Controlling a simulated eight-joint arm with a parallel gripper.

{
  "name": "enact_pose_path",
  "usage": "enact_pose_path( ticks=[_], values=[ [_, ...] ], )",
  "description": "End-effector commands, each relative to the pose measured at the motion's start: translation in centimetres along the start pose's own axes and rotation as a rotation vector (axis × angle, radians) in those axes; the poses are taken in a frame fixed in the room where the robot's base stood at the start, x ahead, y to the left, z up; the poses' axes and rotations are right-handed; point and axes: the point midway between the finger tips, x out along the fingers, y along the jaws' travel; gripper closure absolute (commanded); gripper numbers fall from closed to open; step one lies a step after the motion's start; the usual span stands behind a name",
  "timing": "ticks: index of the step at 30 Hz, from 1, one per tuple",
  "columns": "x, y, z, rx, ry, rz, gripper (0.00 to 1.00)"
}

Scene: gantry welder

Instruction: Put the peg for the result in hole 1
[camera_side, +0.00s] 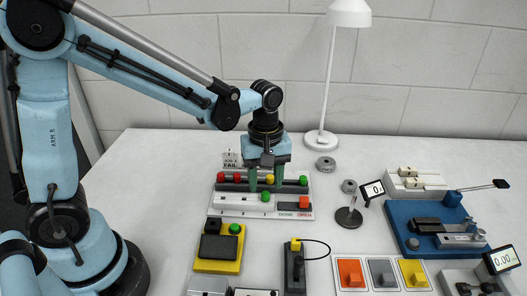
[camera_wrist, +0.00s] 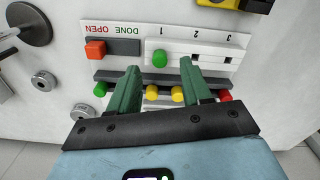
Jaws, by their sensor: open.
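The white strip (camera_side: 235,199) has holes numbered 1, 2 and 3. A green peg (camera_wrist: 160,57) is at hole 1; it also shows in the side view (camera_side: 265,197). Holes 2 (camera_wrist: 196,59) and 3 (camera_wrist: 228,60) look empty. Behind it, a dark rack (camera_wrist: 122,77) holds red pegs (camera_side: 221,177), yellow ones (camera_wrist: 177,93) and a green one (camera_side: 303,180). A small sign (camera_side: 230,159) behind the rack reads FAIL. My gripper (camera_side: 266,184) is open and empty over the rack, its green fingers either side of the yellow pegs; they partly hide the rack.
A red slider (camera_side: 304,202) stands at the OPEN end of its DONE/OPEN track. A yellow box with a green button (camera_side: 234,229) is in front. A lamp (camera_side: 321,139) and metal weights (camera_side: 326,163) stand right. A blue fixture (camera_side: 400,212) lies further right.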

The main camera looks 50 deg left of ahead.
Motion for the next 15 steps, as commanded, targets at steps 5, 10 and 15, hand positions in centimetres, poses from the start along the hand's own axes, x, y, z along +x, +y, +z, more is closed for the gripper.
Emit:
enact_pose_path(
  ticks=[5, 10, 15],
  values=[
    [-3.0, 0.0, 0.0, 0.0, 0.0, 0.0, 0.51],
    [-5.8, 0.0, 0.0, 0.0, 0.0, 0.0, 0.51],
    [-7.8, 0.0, 0.0, 0.0, 0.0, 0.0, 0.51]
  ],
)
